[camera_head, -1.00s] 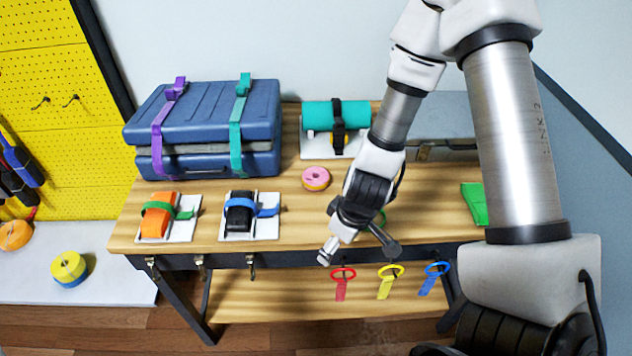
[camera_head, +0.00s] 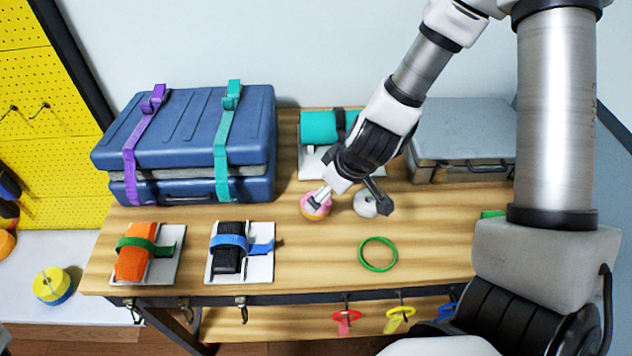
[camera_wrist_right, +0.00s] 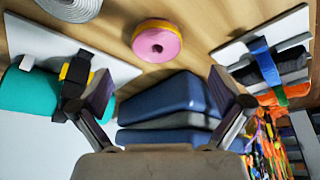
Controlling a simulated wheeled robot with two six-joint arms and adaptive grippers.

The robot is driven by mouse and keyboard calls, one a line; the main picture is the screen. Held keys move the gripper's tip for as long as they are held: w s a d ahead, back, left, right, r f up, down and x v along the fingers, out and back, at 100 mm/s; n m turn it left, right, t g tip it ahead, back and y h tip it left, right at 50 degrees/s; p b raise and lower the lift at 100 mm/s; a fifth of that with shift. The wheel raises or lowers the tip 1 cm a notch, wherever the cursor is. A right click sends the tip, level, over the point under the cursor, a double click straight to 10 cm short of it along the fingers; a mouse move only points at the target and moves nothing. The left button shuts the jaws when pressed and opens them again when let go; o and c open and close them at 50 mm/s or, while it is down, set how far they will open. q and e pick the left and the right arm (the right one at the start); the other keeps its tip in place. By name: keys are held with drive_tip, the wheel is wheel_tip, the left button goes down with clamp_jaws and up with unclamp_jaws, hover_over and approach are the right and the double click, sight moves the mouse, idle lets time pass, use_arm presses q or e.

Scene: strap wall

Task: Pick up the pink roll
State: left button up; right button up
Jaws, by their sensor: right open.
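The pink roll (camera_head: 307,207) lies flat on the wooden table in front of the teal roll, with a yellow-orange layer under its pink top. One finger of my right gripper (camera_head: 349,201) covers part of it in the head view. In the right wrist view the pink roll (camera_wrist_right: 158,41) shows its dark centre hole and sits beyond the open fingers. My right gripper (camera_wrist_right: 165,105) is open with nothing between its fingertips, above the table. I cannot tell the exact height above the roll. My left gripper is not in view.
A white-grey roll (camera_head: 364,204) lies just right of the pink roll, and a green ring (camera_head: 378,254) lies nearer. A strapped blue case (camera_head: 190,130), a teal roll (camera_head: 320,126) on a white plate and a grey case (camera_head: 463,130) stand behind. Strapped orange (camera_head: 135,262) and black (camera_head: 228,259) items lie front left.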

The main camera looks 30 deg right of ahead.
sight(323, 209)
drive_tip(key=shift+w+d+f+b, duration=0.2)
drive_tip(key=shift+w+f+b, duration=0.25)
drive_tip(key=shift+f, duration=0.15)
drive_tip(key=shift+w+a+f+b, duration=0.15)
drive_tip(key=shift+a+f+b, duration=0.1)
drive_tip(key=shift+f+b, duration=0.4)
drive_tip(key=shift+w+a+f+b, duration=0.15)
drive_tip(key=shift+a+f+b, duration=0.05)
drive_tip(key=shift+f+b, duration=0.4)
drive_tip(key=b+x, duration=0.2)
drive_tip(key=x, duration=0.1)
drive_tip(key=shift+w+d+f, duration=0.15)
drive_tip(key=shift+w+d, duration=0.05)
drive_tip(key=shift+w, duration=0.1)
drive_tip(key=shift+w+d+f, duration=0.1)
drive_tip(key=shift+w+f, duration=0.15)
drive_tip(key=shift+w, duration=0.05)
drive_tip(key=shift+r, duration=0.25)
drive_tip(key=shift+s, duration=0.15)
drive_tip(key=shift+c, duration=1.4)
drive_tip(key=shift+r, duration=0.1)
drive_tip(key=shift+c, duration=1.6)
